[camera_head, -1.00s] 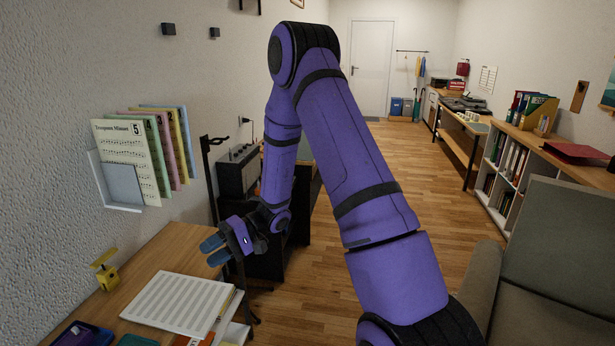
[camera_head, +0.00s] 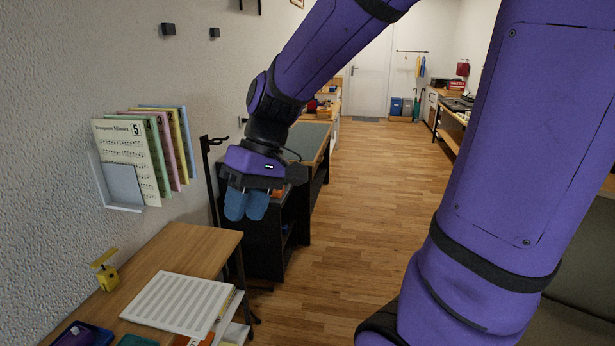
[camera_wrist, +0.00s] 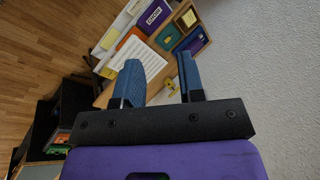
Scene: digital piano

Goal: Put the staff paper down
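The staff paper (camera_head: 180,302), a white pad with rows of printed staves, lies flat on the wooden desk (camera_head: 185,247) at the lower left. My gripper (camera_head: 246,206), with blue fingers, hangs in the air beyond the desk, above and to the right of the paper and apart from it. The wrist view shows the two fingers of the gripper (camera_wrist: 160,68) spread with nothing held between them. The staff paper (camera_wrist: 138,58) also shows there, farther off beyond the fingers and partly hidden by the left one.
A wall rack (camera_head: 124,186) holds several coloured music sheets above the desk. A yellow object (camera_head: 107,275) stands by the wall, and a dark blue tray (camera_head: 82,335) is at the desk's front. A black cabinet (camera_head: 262,245) stands behind my gripper. The wooden floor is open to the right.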

